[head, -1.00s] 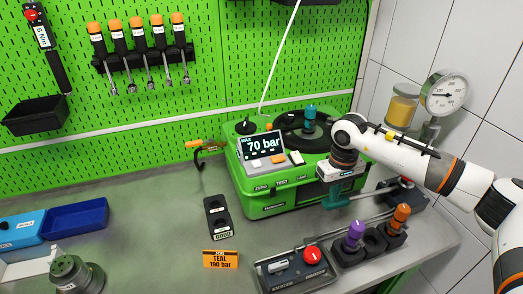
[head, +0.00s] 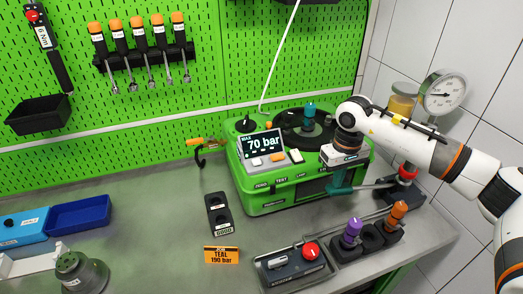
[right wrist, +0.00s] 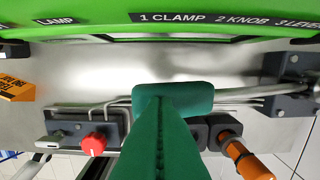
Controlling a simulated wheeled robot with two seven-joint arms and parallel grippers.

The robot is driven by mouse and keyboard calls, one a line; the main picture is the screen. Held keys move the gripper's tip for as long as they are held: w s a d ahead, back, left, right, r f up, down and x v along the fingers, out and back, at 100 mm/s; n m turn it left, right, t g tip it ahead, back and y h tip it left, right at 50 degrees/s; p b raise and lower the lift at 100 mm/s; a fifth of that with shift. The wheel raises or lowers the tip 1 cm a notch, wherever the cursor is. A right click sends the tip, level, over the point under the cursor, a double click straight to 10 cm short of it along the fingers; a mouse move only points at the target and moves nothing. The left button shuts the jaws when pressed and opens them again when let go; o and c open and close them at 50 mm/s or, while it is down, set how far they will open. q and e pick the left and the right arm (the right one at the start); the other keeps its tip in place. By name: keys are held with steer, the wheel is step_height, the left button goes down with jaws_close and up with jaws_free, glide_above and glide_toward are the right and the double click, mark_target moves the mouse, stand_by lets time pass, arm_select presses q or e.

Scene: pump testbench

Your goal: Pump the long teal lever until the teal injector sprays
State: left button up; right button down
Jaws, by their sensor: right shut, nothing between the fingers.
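The long lever is a grey rod with a teal handle (head: 340,189) in front of the green tester; its rod runs right to the dark pump base. The teal handle also shows as a crossbar in the right wrist view (right wrist: 199,97). My right gripper (head: 343,180) is shut, its green fingers pointing down at the handle. They overlap it in both views; I cannot tell whether they touch. The teal injector (head: 309,110) stands upright on the tester's black top; I see no spray. The display (head: 261,144) reads MAX 70 bar. My left gripper is not in view.
An orange card (head: 221,255) reads TEAL 190 bar. A grey control box with a red knob (head: 310,250) and purple (head: 352,230) and orange (head: 398,212) injectors in a rack stand in front. A gauge (head: 443,92) and yellow jar (head: 402,106) stand right.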

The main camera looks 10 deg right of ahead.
step_height(320, 180, down, 6)
steer(key=b, duration=0.5)
steer(key=shift+a+f, duration=0.25)
steer(key=shift+a, duration=0.15)
steer(key=shift+d+r+p, duration=0.25)
steer(key=shift+r+p, duration=0.5)
steer(key=shift+r, duration=0.95)
steer(key=shift+d+r+p, duration=0.2)
steer(key=shift+r+p, duration=0.5)
steer(key=shift+r, duration=0.95)
steer(key=shift+f, duration=0.1)
